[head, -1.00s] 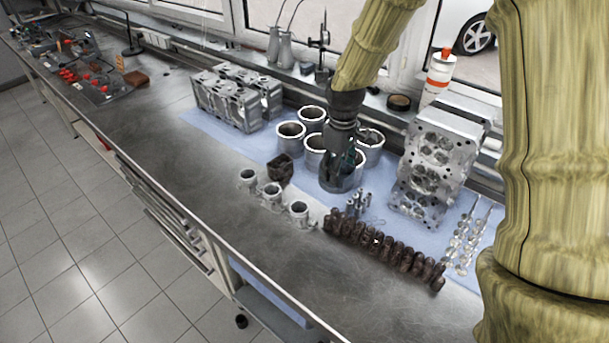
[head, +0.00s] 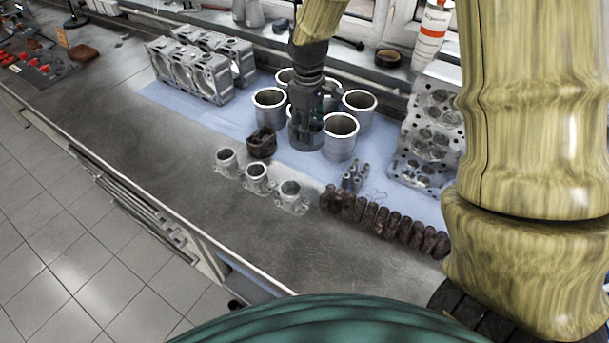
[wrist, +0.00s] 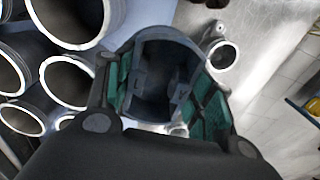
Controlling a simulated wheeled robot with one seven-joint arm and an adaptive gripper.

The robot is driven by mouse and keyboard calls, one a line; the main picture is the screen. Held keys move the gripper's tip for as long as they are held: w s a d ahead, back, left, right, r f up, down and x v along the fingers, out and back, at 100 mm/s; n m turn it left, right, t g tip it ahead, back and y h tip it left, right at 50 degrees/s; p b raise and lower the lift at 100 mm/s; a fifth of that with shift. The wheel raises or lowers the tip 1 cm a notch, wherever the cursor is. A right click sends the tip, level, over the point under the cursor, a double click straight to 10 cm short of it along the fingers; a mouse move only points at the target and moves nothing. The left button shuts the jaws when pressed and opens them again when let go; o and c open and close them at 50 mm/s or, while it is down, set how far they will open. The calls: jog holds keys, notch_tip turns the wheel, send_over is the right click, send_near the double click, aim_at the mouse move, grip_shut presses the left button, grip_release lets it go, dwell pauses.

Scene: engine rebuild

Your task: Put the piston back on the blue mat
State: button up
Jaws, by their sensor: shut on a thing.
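My gripper (head: 306,132) points down over the blue mat (head: 215,123), among the metal cylinder liners and close to its front edge. It is shut on a dark grey, hollow piston (wrist: 154,82), which sits between the green finger pads in the wrist view. In the head view the piston is mostly hidden by the fingers. I cannot tell whether its underside touches the mat. A dark brown part (head: 261,143) stands just left of my gripper, apart from it.
Several open liners (head: 340,142) stand close behind and right of my gripper. Small metal housings (head: 256,177) and a row of dark brown parts (head: 385,218) lie in front. Engine blocks (head: 190,72) stand left, a cylinder head (head: 430,140) right. Bare steel bench (head: 130,152) is free at the left front.

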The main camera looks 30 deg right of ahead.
jog(key=f, duration=0.1)
jog(key=f+b, duration=0.2)
jog(key=shift+w+f, duration=0.35)
jog(key=shift+f, duration=0.05)
jog(key=shift+s+f, duration=0.15)
jog(key=shift+s, duration=0.05)
jog(key=shift+f, duration=0.35)
jog(key=shift+f+p, duration=1.45)
jog(key=shift+f, duration=3.1)
jog(key=shift+f, duration=0.1)
jog(key=o, duration=1.5)
jog(key=shift+c, duration=0.2)
jog(key=shift+r+b, duration=2.15)
jog(key=shift+r, duration=3.95)
